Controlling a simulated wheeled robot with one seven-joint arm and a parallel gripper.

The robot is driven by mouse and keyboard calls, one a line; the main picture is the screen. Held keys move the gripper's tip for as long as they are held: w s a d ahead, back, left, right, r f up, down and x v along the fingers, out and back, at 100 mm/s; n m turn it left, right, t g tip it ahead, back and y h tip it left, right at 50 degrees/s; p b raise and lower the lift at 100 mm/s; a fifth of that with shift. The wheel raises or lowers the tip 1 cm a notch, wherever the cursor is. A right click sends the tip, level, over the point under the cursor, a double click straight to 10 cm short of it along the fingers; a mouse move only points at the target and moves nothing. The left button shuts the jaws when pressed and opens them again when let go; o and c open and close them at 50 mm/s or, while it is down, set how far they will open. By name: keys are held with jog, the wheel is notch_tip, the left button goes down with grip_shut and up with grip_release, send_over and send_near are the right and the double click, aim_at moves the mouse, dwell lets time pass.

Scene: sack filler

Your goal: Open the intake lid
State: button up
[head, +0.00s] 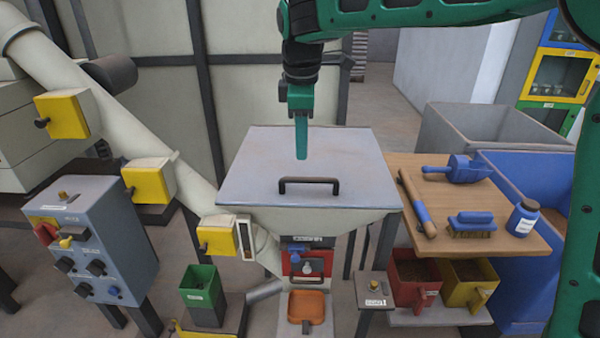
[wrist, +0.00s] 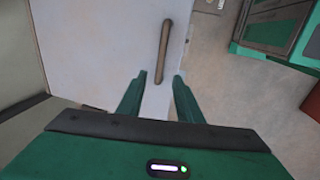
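The intake lid (head: 260,165) is a flat grey plate lying closed on top of the hopper. Its dark bar handle (head: 309,185) sits near the front edge. In the wrist view the handle (wrist: 164,52) runs up and down on the pale lid (wrist: 110,50), beyond my fingertips. My gripper (head: 301,155) is above the lid, behind the handle in the head view. The handle is not touched by the fingers.
A wooden bench (head: 435,242) on the right holds a blue scoop (head: 460,169), a brush (head: 471,222) and a blue jar (head: 523,217). A grey control box (head: 95,240) and a slanted pipe (head: 95,95) stand on the left. The lid's top is otherwise clear.

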aim_at(303, 178)
jog(key=f, duration=0.3)
jog(key=w+f, duration=0.1)
jog(key=f, duration=0.2)
jog(key=w+f, duration=0.1)
jog(key=f, duration=0.2)
jog(key=shift+d+f, duration=0.1)
jog(key=shift+f, duration=0.25)
